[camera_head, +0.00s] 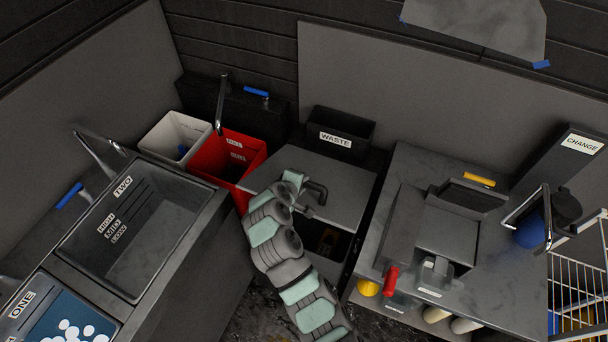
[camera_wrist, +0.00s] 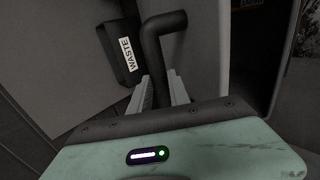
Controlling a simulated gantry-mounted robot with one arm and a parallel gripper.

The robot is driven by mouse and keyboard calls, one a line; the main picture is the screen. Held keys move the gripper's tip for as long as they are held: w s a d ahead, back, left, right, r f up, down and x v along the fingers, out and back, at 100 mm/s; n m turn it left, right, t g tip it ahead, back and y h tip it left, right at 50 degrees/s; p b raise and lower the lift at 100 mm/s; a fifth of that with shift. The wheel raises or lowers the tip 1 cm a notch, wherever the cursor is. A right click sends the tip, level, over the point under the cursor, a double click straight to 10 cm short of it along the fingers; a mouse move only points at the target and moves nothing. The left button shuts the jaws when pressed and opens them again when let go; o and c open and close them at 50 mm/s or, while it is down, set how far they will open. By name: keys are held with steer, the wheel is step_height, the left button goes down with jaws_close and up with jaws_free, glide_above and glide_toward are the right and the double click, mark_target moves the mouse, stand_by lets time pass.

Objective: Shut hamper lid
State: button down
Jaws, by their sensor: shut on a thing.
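The hamper lid (camera_head: 345,181) is a grey panel in the middle of the head view. A dark opening (camera_head: 333,238) shows below its front edge, so the lid stands at least partly open. A bent black handle (camera_head: 319,189) is on the lid; it fills the upper middle of the wrist view (camera_wrist: 162,32). My gripper (camera_head: 306,194) is at the handle, with its pale fingers (camera_wrist: 163,92) on either side of the bar's lower end, shut on it. My arm hides part of the lid's left side and the hamper's front.
A black WASTE bin (camera_head: 341,137) stands behind the lid. A red bin (camera_head: 236,158) and a white bin (camera_head: 176,138) are to the left, beside the sink (camera_head: 135,225). A grey counter (camera_head: 388,205) with a press-like device (camera_head: 448,228) borders the right.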

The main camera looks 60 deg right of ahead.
steer(key=shift+a+f, duration=0.4)
steer(key=shift+f, duration=0.25)
steer(key=c, duration=1.3)
jaws_free()
steer(key=shift+o, duration=0.2)
steer(key=b+v, duration=0.2)
steer(key=v, duration=0.8)
steer(key=shift+a+r, duration=0.3)
steer(key=shift+w, duration=0.1)
